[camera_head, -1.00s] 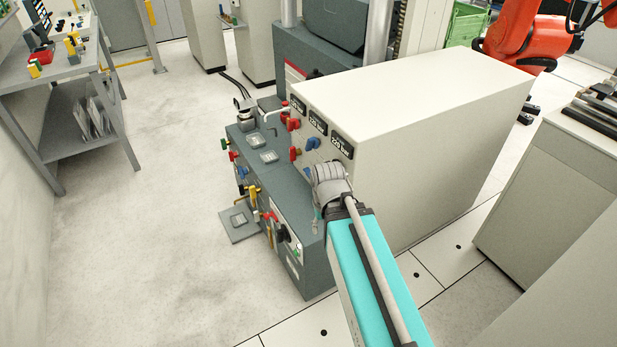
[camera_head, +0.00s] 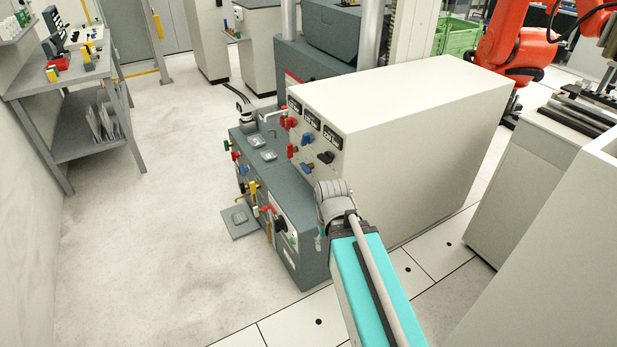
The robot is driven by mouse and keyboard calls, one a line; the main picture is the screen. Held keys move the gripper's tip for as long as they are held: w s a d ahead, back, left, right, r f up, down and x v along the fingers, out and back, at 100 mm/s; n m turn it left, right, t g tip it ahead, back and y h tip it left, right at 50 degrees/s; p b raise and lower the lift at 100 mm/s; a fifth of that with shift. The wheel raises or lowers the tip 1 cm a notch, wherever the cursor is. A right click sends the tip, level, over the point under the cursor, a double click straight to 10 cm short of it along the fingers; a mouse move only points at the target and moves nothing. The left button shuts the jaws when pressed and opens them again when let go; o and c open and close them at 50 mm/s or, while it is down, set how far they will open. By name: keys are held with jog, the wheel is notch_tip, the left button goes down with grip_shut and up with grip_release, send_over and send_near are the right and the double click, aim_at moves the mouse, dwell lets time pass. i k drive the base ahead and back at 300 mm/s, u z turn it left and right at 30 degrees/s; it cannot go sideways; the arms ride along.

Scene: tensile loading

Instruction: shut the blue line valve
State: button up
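A blue valve handle (camera_head: 307,140) stands on the upper front panel of the white-topped cabinet, right of a red handle. A second small blue part (camera_head: 305,167) shows lower on that panel. I cannot tell which is the blue line valve, or whether either is open or shut. A black handle (camera_head: 325,157) sits to the right of them. My teal arm reaches up from the bottom, and its grey wrist is just below and right of these handles. My gripper is hidden beyond the wrist, so its fingers and any contact do not show.
The white cabinet (camera_head: 420,100) stands right of my wrist. A dark grey lower unit (camera_head: 290,195) with several coloured handles on its front stands below the panel. A grey workbench (camera_head: 60,80) is at the left. An orange robot arm (camera_head: 515,55) is at the back right.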

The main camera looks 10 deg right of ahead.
aim_at(307, 168)
jog(key=k, duration=0.15)
jog(key=z, duration=0.35)
jog(key=i, duration=1.25)
jog(key=u, duration=0.35)
